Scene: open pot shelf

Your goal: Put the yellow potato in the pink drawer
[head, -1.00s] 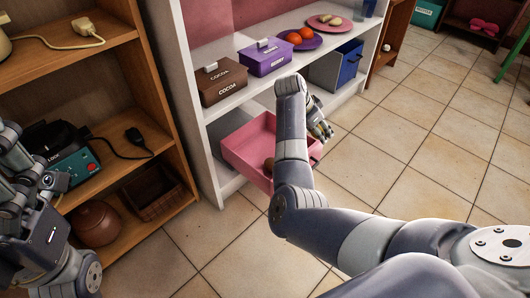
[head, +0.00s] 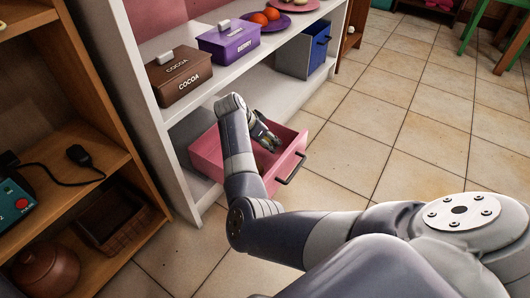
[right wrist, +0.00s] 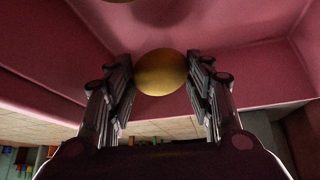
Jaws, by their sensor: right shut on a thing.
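The pink drawer (head: 207,152) is pulled out from the lower level of the white shelf, its dark handle facing right. My right gripper (head: 269,139) reaches over the open drawer in the head view. In the right wrist view the right gripper (right wrist: 160,80) is shut on the yellow potato (right wrist: 160,72), which sits between its two fingers. Pink drawer walls (right wrist: 45,62) surround them there. Whether the potato touches the drawer floor I cannot tell. The fingers mostly hide the potato in the head view. My left gripper is out of view.
On the white shelf stand a brown cocoa box (head: 178,78), a purple box (head: 229,43) and a purple plate (head: 283,22) with orange fruit. A wooden shelf (head: 95,80) stands left. The tiled floor (head: 380,140) at right is clear.

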